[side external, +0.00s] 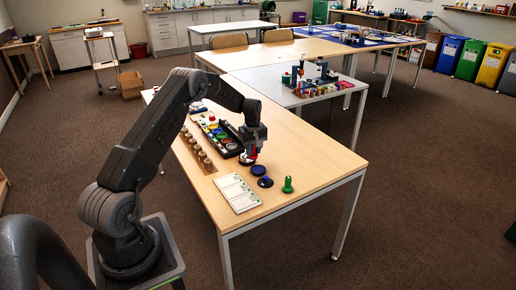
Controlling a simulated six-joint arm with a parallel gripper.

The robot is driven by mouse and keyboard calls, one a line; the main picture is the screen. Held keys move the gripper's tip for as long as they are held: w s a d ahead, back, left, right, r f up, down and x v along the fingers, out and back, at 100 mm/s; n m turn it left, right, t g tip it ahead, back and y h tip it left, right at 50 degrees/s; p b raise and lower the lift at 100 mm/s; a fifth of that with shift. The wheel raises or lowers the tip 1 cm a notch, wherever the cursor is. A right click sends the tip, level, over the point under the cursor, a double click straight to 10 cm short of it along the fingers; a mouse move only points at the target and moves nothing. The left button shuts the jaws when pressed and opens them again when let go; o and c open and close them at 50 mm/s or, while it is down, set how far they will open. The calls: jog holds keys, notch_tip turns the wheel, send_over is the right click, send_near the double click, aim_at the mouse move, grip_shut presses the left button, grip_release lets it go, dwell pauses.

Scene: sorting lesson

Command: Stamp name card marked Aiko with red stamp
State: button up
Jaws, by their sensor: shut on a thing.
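My gripper (250,145) is over the wooden table, to the right of the dark tray, and is shut on a red-and-white piece that looks like the red stamp (247,159). Its lower end is close to the tray's near end; I cannot tell whether it touches anything. A white sheet of cards (237,192) with faint green marks lies at the near left of the table. The writing is too small to read, so I cannot tell which card says Aiko.
Two round blue pads (258,170) lie right of the cards. A green stamp (288,185) stands upright farther right. A wooden rack (208,167) of several round-topped pieces stands left of the dark tray (222,148) of coloured items. The table's right side is clear.

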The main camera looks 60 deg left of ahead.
jog(key=shift+n, duration=0.8)
jog(key=s, duration=0.6)
jog(key=s+f, duration=0.1)
jog(key=s, duration=0.3)
jog(key=shift+f, duration=0.1)
jog(key=shift+s+f, duration=0.15)
jog(key=shift+s, duration=0.05)
jog(key=shift+f, duration=0.8)
jog(key=shift+f, duration=0.15)
jog(key=shift+f, duration=1.35)
jog(key=shift+f, duration=0.55)
notch_tip(320, 180, up, 7)
